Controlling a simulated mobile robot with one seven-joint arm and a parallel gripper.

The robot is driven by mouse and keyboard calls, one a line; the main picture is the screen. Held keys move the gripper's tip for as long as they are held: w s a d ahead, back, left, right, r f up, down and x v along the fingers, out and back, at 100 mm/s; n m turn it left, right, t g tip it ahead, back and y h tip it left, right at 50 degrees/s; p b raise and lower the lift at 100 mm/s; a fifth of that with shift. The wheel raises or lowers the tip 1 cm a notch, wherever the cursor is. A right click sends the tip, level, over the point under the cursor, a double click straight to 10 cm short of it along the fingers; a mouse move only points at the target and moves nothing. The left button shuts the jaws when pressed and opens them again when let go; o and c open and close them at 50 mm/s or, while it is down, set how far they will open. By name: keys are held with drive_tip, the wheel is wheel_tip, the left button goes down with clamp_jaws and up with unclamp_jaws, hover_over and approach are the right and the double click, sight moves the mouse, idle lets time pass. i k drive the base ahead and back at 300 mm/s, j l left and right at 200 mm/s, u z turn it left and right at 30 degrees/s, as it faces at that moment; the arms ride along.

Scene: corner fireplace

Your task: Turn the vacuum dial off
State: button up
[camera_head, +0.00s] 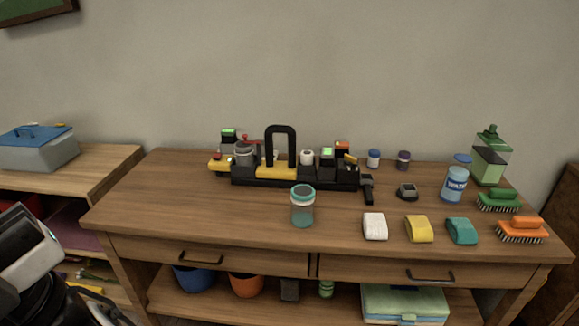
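A black device (245,181) with yellow parts stands on the wooden table at centre-left. It has a tall black handle (281,131), a grey round part (244,153), a white round part (307,157), small green lit faces and a red part on top. I cannot tell which part is the vacuum dial or how it is set. A small dark separate piece (407,191) lies right of the device. White and black parts of my arm show at the lower left, well away from the device. My gripper's fingers are not seen.
White, yellow and teal pads (461,230), two brushes (521,230), a blue bottle (455,185) and a green dispenser (491,158) fill the right side. The table's front left (180,215) is clear.

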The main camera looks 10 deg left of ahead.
sight(349, 160)
drive_tip(key=i+l+z, duration=0.15)
drive_tip(key=z, duration=0.2)
drive_tip(key=i+z, duration=0.7)
drive_tip(key=k, duration=0.05)
